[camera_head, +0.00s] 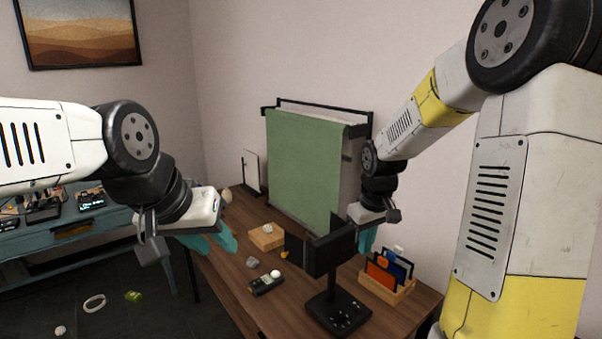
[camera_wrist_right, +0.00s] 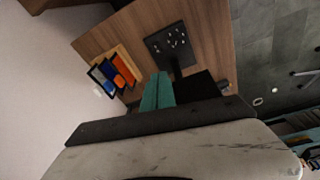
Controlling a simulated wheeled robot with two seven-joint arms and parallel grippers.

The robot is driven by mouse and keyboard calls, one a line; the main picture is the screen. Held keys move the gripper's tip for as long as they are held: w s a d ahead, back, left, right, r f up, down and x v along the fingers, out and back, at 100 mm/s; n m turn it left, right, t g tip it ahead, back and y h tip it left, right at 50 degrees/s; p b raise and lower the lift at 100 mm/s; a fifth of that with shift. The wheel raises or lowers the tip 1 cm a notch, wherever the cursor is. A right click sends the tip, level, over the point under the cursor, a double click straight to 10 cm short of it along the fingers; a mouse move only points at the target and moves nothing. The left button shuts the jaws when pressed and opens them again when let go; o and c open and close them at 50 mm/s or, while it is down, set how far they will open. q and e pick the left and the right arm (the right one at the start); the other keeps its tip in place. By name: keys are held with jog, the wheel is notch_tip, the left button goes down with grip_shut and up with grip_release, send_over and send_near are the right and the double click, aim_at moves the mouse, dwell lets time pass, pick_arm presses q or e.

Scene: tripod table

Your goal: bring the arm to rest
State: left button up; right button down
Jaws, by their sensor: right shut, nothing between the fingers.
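My right gripper (camera_head: 367,236) hangs over the back of the wooden table, behind the black device on a stand. In the right wrist view its teal fingers (camera_wrist_right: 158,92) lie together, with nothing between them. My left gripper (camera_head: 213,243) is at the left, in front of the table's left edge. Its teal fingers are seen from the side and partly hidden by its pale body, so its opening is unclear. My right arm reaches in from the right side of the head view.
The wooden table (camera_head: 225,268) bears a black stand (camera_head: 338,312), an organizer with coloured cards (camera_head: 388,275), a wooden block (camera_head: 266,237) and a dark handheld device (camera_head: 266,282). A green backdrop (camera_head: 303,165) stands behind. A blue side table (camera_head: 75,240) is at left; small items lie on the floor.

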jog(key=s+a+r+m+t+y, duration=0.1)
jog(key=s+r+m+t, duration=0.1)
jog(key=s+r, duration=0.5)
jog(key=s+a+r+m+t+y, duration=0.1)
jog(key=s+r+m+t, duration=0.1)
jog(key=s+r, duration=0.5)
jog(key=s, duration=0.5)
jog(key=shift+m, duration=0.3)
jog(key=shift+s+a, duration=0.1)
